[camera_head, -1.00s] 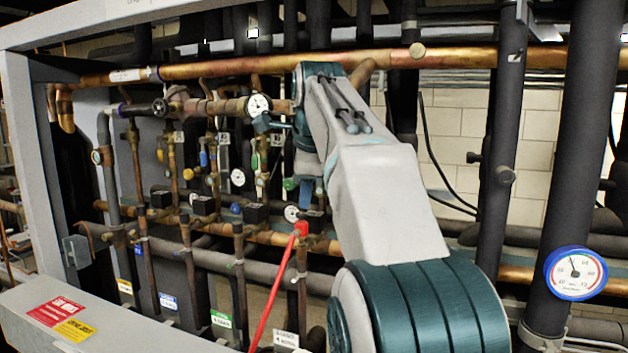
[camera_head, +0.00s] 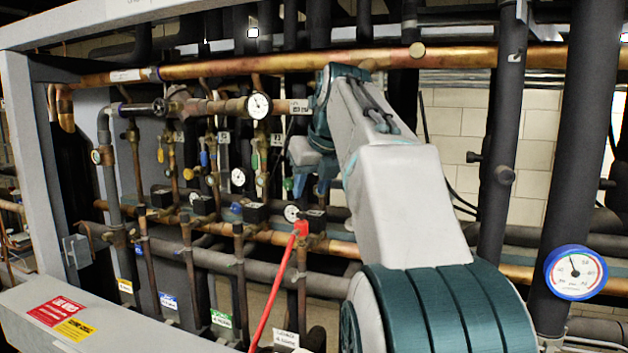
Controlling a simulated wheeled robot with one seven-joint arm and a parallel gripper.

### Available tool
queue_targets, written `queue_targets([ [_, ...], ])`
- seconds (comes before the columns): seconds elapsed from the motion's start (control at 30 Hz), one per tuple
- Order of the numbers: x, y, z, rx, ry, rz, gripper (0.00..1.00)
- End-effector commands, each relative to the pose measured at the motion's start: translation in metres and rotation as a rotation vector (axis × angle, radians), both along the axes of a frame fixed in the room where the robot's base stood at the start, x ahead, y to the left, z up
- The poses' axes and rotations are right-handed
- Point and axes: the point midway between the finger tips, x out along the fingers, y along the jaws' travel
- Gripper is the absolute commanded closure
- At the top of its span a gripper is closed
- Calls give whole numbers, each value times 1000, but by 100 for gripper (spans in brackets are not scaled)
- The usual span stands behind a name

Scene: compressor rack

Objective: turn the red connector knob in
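A red connector (camera_head: 301,228) sits at the top of a red hose (camera_head: 271,292), in the lower middle of the pipe rack. I take it for the knob's place, but a separate knob is too small to make out. My arm reaches in from the lower right, bends at the top and hangs down toward the pipes. My gripper (camera_head: 318,184) appears as small teal parts above the red connector in the picture, apart from it. Its fingers are too small and partly hidden, so I cannot tell whether they are open or shut.
Copper and dark pipes fill the rack, with a long copper pipe (camera_head: 230,70) across the top. A white gauge (camera_head: 258,106) is left of my arm. A blue-rimmed gauge (camera_head: 575,272) is at the right. A grey frame beam (camera_head: 110,325) crosses the lower left.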

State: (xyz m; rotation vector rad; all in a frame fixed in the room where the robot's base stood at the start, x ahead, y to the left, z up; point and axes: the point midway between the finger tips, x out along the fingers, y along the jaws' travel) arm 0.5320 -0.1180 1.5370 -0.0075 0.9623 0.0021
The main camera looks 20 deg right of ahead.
Motion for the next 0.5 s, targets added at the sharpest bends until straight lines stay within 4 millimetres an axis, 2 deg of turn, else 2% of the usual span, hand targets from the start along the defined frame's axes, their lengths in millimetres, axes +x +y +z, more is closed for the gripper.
queue_targets([
  [0.4, 38, 0, -61, -2, 3, 2, 64],
  [0.5, 45, -1, -68, -2, 1, 12, 64],
])
